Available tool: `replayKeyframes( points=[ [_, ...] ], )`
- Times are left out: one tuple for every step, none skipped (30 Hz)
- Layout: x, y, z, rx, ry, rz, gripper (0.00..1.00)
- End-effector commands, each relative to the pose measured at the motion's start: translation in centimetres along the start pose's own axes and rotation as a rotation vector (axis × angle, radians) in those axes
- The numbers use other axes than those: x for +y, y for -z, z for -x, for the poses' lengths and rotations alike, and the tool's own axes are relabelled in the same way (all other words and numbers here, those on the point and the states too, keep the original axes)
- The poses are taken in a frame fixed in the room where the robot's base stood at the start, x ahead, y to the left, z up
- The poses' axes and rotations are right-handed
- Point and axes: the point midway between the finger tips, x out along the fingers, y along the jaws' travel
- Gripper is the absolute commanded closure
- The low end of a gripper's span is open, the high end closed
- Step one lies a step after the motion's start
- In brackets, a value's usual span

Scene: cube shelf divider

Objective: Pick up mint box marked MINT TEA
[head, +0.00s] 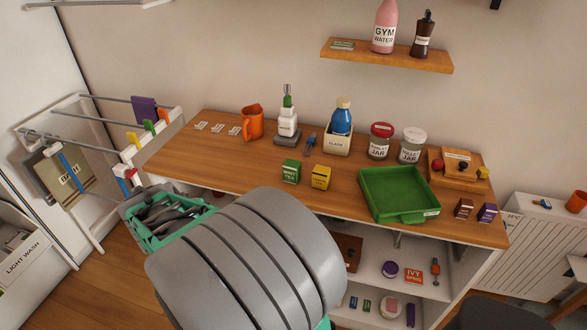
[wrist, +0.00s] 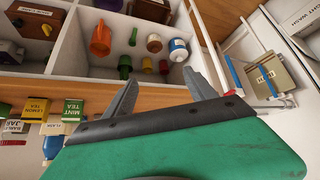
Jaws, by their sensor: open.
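The mint box (head: 291,171) is a small dark green box with a white MINT TEA label. It stands near the front edge of the wooden counter, just left of the yellow lemon tea box (head: 321,177). The mint box also shows in the wrist view (wrist: 73,111), left of my gripper, with the lemon tea box beside it. My gripper (wrist: 160,85) is open, with nothing between its fingers. It is apart from the mint box, off to the counter's left front in the head view. My grey arm covers part of the counter front in the head view.
A green tray (head: 400,212) lies to the right on the counter (head: 222,166). An orange mug (head: 252,122), a white bottle, a holder and jars stand behind the mint box. A drying rack (head: 70,118) is at the left. Below are shelves with small items.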

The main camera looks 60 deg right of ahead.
Motion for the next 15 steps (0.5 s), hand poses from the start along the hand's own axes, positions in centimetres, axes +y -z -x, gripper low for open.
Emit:
replayKeyframes(
  points=[
    [5.3, 2.5, -2.8, 0.075, -0.117, -0.129, 0.30],
    [8.6, 3.8, -4.1, 0.135, -0.182, -0.198, 0.29],
    [12.7, 5.3, -5.3, 0.215, -0.261, -0.273, 0.29],
    [15.6, 6.0, -6.0, 0.269, -0.313, -0.316, 0.29],
    [18.2, 6.6, -6.4, 0.320, -0.360, -0.351, 0.29],
    [21.2, 7.1, -6.7, 0.381, -0.410, -0.383, 0.29],
    [23.0, 7.3, -6.8, 0.418, -0.441, -0.400, 0.29],
    [24.4, 7.4, -6.9, 0.448, -0.464, -0.409, 0.29],
    [25.6, 7.6, -6.9, 0.477, -0.484, -0.419, 0.29],
    [26.3, 7.8, -7.0, 0.491, -0.493, -0.421, 0.29],
    [26.7, 8.0, -7.2, 0.500, -0.497, -0.424, 0.29],
    [27.1, 8.2, -7.6, 0.506, -0.499, -0.425, 0.29],
    [27.3, 8.4, -7.9, 0.506, -0.499, -0.424, 0.29],
    [27.5, 8.6, -8.2, 0.506, -0.498, -0.423, 0.29],
    [27.7, 8.8, -8.6, 0.506, -0.496, -0.423, 0.29]
  ],
)
